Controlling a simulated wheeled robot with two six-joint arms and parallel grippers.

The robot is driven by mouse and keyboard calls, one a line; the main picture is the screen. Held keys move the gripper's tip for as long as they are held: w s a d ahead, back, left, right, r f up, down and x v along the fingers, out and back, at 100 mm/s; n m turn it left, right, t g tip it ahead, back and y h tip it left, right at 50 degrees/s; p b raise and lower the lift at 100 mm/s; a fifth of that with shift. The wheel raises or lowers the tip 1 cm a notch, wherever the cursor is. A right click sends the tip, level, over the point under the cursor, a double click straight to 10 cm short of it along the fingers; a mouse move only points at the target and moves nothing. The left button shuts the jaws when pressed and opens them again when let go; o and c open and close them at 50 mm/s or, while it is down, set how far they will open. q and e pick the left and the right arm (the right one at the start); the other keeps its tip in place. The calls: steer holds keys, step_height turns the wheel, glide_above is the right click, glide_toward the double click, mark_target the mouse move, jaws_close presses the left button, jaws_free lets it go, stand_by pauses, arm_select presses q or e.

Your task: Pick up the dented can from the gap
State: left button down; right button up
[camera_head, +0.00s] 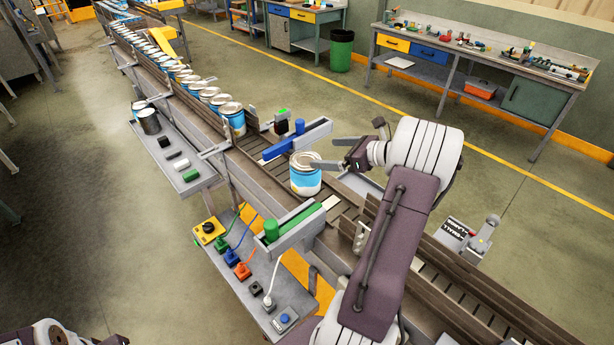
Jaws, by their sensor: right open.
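A can (305,178) with a blue and white side and a pale metal top stands upright on the conveyor, apart from the row of cans. It is in the gap between a blue bar (297,139) and a green bar (292,222). A dent is too small to make out. My right gripper (322,151) is open at the can's upper right. One fingertip overlaps the can's top edge in the picture; I cannot tell whether it touches. My left gripper is not in view.
A row of similar cans (232,118) lines the conveyor behind, toward the upper left. A lower panel carries coloured plugs (243,271) and cables. Conveyor rails (260,180) flank the belt.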

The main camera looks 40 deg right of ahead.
mark_target(318, 171)
arm_select(q)
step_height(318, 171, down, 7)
steer(key=b, duration=0.6)
arm_select(e)
steer(key=f, duration=0.7)
steer(key=shift+s+a, duration=0.25)
steer(key=shift+w+d, duration=0.15)
steer(key=shift+r, duration=0.1)
steer(key=shift+w+a+p, duration=0.2)
steer(key=shift+a+p, duration=0.15)
steer(key=shift+p, duration=0.1)
steer(key=shift+w+a+f+p, duration=0.2)
steer(key=shift+w+a+p, duration=0.45)
steer(key=shift+w, duration=0.3)
steer(key=shift+w+f, duration=0.25)
steer(key=p+x, duration=0.1)
steer(key=x, duration=0.2)
steer(key=p+x, duration=0.1)
steer(key=x, duration=0.1)
steer(key=shift+w+d+p, duration=0.1)
steer(key=shift+d+p, duration=0.2)
steer(key=shift+p, duration=0.05)
steer(key=shift+w+f, duration=0.1)
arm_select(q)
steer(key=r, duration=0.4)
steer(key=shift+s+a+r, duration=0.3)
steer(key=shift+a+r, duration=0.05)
arm_select(e)
steer(key=shift+a, duration=0.1)
steer(key=c, duration=1.4)
